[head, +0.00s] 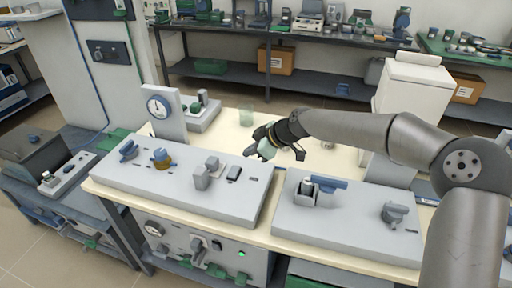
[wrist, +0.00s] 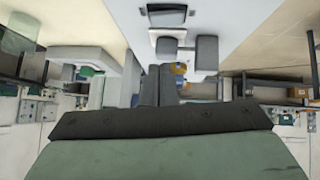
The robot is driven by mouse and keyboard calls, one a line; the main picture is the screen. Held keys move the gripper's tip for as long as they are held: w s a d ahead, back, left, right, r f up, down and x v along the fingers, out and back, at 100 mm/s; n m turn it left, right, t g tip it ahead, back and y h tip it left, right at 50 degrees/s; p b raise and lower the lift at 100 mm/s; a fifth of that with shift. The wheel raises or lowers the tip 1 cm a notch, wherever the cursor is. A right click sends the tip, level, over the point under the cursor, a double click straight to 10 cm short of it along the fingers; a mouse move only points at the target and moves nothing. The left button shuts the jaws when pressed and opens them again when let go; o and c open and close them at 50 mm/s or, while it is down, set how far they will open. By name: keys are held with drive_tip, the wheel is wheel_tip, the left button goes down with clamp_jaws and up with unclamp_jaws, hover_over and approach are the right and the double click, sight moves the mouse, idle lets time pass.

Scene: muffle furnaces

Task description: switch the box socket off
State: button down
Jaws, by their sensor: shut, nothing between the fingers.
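No label marks the box socket, so I cannot tell for certain which part it is. A grey panel box (head: 185,190) on the table carries a grey block with a plug-like piece (head: 207,173) and a dark rocker switch (head: 234,173) beside it. The switch also shows in the wrist view (wrist: 167,15), near the grey blocks (wrist: 205,52). I cannot make out which way the rocker is tipped. My gripper (head: 250,153) is shut and empty, above and behind the panel's right end, apart from the switch. Its fingers (wrist: 158,72) lie together in the wrist view.
Two blue-handled knobs (head: 161,158) sit at the panel's left, before a round gauge (head: 158,106). A second panel (head: 345,222) on the right has an open box with a blue lever and a knob. Below the tabletop, a unit shows a green light (head: 241,253).

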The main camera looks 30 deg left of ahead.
sight(234, 168)
drive_tip(key=p+x, duration=0.1)
drive_tip(key=x, duration=0.4)
drive_tip(key=shift+a+f, duration=0.2)
drive_tip(key=shift+f, duration=0.05)
wheel_tip(234, 168, down, 2)
drive_tip(key=shift+w+d+f, duration=0.1)
drive_tip(key=shift+w, duration=0.1)
drive_tip(key=shift+w+f, duration=0.1)
drive_tip(key=shift+f, duration=0.6)
